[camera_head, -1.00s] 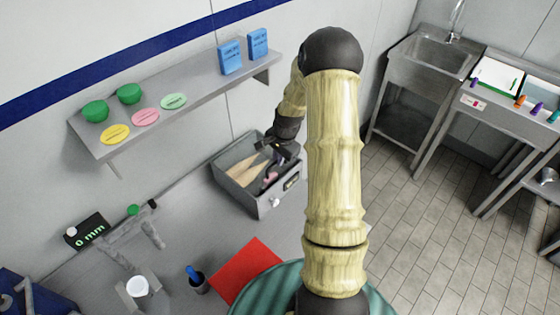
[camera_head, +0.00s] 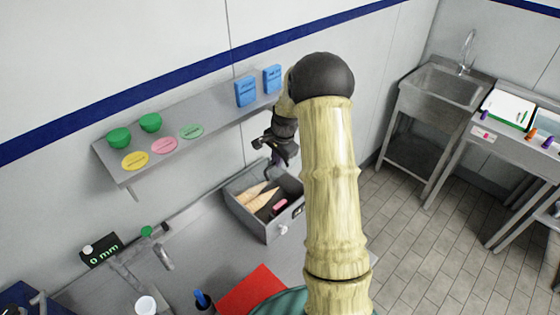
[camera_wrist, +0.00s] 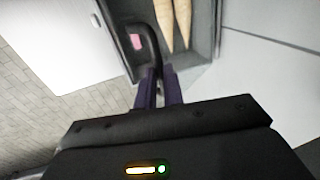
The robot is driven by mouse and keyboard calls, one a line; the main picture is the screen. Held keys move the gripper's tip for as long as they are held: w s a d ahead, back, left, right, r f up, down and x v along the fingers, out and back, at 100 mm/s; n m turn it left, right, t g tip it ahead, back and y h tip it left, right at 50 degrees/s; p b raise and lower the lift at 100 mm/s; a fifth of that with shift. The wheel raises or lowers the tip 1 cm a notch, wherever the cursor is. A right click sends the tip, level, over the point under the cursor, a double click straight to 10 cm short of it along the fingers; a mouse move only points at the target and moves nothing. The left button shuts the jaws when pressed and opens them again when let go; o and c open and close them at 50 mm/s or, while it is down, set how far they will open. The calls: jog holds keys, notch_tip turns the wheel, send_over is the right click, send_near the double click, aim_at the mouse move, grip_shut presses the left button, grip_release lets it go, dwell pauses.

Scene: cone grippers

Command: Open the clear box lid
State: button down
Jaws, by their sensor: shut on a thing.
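The grey open-topped box (camera_head: 252,222) stands on the counter against the wall, with tan cones (camera_head: 262,197) and a pink item (camera_head: 279,207) inside. My gripper (camera_head: 277,158) is above the box's back part. In the wrist view, my gripper's purple fingers (camera_wrist: 160,88) are shut on the end of a black curved handle-like bar (camera_wrist: 147,38). The cones (camera_wrist: 173,22) and the pink item (camera_wrist: 136,41) show beyond it. I cannot make out the clear lid's panel, nor whether the bar is joined to it.
A wall shelf (camera_head: 190,137) with green bowls (camera_head: 120,138), coloured discs and blue boxes (camera_head: 246,92) is close to my gripper. A sink (camera_head: 440,90) stands right.

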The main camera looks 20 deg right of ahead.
jog(key=shift+w+a+f, duration=0.2)
jog(key=shift+w+a, duration=0.05)
jog(key=shift+a, duration=0.1)
jog(key=c, duration=1.5)
grip_release()
jog(key=shift+w+f, duration=0.15)
jog(key=shift+w, duration=0.05)
jog(key=shift+c, duration=0.2)
jog(key=shift+o, duration=0.3)
jog(key=shift+w+f, duration=0.15)
jog(key=shift+w, duration=0.1)
jog(key=shift+s+d+r, duration=0.15)
jog(key=shift+s+r, duration=0.1)
jog(key=shift+s, duration=0.05)
jog(key=shift+d+r, duration=0.1)
jog(key=shift+r, duration=0.3)
jog(key=b+v, duration=0.4)
jog(key=v, duration=1.2)
jog(key=shift+r+b, duration=0.25)
jog(key=shift+b, duration=0.15)
jog(key=shift+s, duration=0.1)
